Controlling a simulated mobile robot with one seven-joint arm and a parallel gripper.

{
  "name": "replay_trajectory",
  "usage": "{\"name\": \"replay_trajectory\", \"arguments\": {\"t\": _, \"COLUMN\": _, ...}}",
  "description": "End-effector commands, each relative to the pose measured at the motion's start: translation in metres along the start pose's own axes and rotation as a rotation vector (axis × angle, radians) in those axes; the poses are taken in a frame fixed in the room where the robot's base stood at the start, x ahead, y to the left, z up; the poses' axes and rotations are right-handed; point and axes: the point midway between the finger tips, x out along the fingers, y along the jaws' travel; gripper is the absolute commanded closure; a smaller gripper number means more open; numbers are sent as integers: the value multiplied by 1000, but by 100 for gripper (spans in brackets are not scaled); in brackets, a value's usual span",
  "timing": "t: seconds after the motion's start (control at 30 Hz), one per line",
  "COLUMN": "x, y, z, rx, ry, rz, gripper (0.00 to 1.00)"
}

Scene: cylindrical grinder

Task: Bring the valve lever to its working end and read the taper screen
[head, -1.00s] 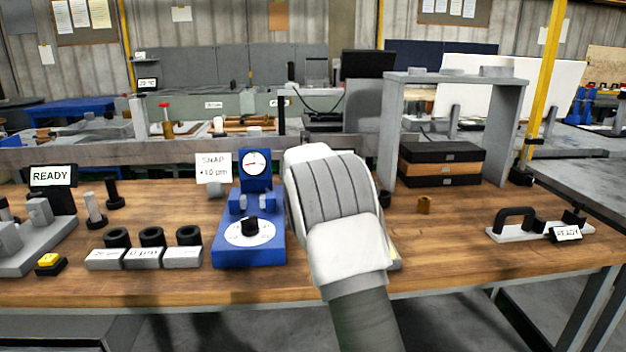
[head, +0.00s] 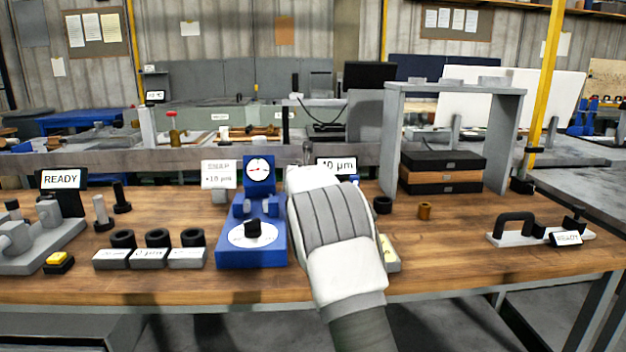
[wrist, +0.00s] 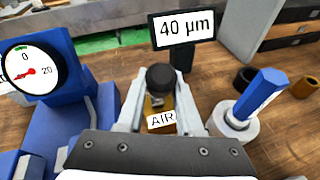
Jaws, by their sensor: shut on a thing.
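The valve lever, with a black knob (wrist: 160,77), stands upright over a brass-yellow base with an AIR label (wrist: 161,119). My gripper (wrist: 160,98) is shut on the lever, one finger on each side of it. The taper screen (wrist: 185,28) behind it reads 40 µm. In the head view the screen (head: 336,163) shows just above my gripper (head: 308,178), which hides the lever there.
A blue dial gauge stand (head: 250,250) is close on the left. A blue-handled piece in a grey round base (wrist: 235,120) stands close on the right. A grey frame (head: 505,145) with stacked blocks is at the back right.

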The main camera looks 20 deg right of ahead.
Motion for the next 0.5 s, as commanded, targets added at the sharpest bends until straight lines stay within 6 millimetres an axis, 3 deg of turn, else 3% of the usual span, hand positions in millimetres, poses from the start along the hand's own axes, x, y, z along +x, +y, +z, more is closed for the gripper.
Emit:
{"name": "replay_trajectory", "arguments": {"t": 0.1, "x": 0, "y": 0, "z": -2, "rx": 0, "ry": 4, "rz": -1, "gripper": 100}}
{"name": "replay_trajectory", "arguments": {"t": 0.13, "x": 0, "y": 0, "z": -2, "rx": 0, "ry": 4, "rz": -1, "gripper": 60}}
{"name": "replay_trajectory", "arguments": {"t": 0.27, "x": 0, "y": 0, "z": -2, "rx": 0, "ry": 3, "rz": -1, "gripper": 36}}
{"name": "replay_trajectory", "arguments": {"t": 0.5, "x": 0, "y": 0, "z": -1, "rx": 0, "ry": 2, "rz": -1, "gripper": 35}}
